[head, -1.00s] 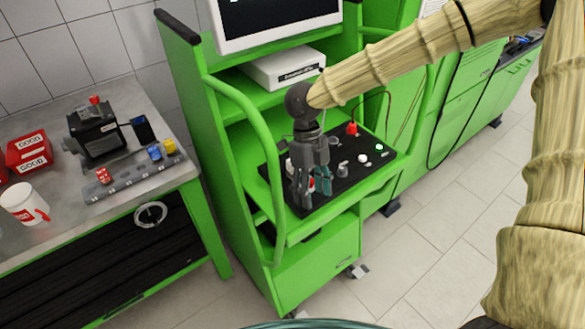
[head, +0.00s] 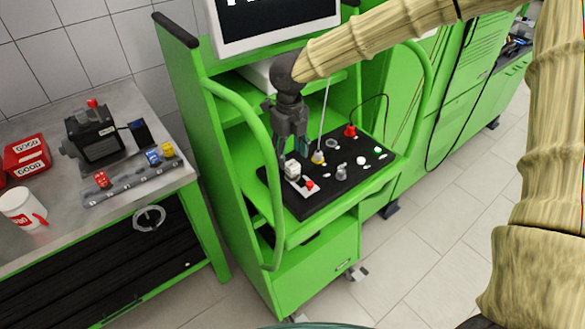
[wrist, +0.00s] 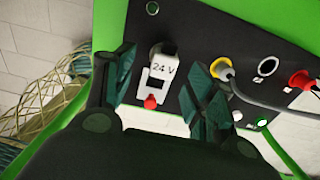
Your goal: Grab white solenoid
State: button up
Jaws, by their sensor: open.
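The white solenoid (head: 292,169) appears to be the small white block on the black panel (head: 340,186). In the wrist view, the white block (wrist: 163,66) carries the label "24 V" and has a white base with a red knob (wrist: 150,103) below it. My gripper (head: 291,150) is open and empty, pointing down just above the block. In the wrist view, my gripper's (wrist: 164,70) two dark green fingers stand to the left and right of the block, apart from it. The height gap is hard to judge.
A yellow-ringed connector (wrist: 220,68) with a grey cable sits close beside the right finger. A red plug (head: 350,131) and small knobs are farther right on the panel. The green frame rail (head: 262,150) rises on the left. A monitor (head: 275,22) stands above.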

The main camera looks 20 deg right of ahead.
aim_at(292, 163)
jog(key=shift+w+d+f+p, duration=0.1)
jog(key=shift+d+f+p, duration=0.1)
jog(key=shift+f+p, duration=0.65)
jog(key=shift+w+d+f+p, duration=0.15)
jog(key=shift+f+p, duration=0.2)
jog(key=shift+f, duration=0.95)
jog(key=shift+s+f, duration=0.1)
jog(key=shift+f, duration=0.55)
grip_shut()
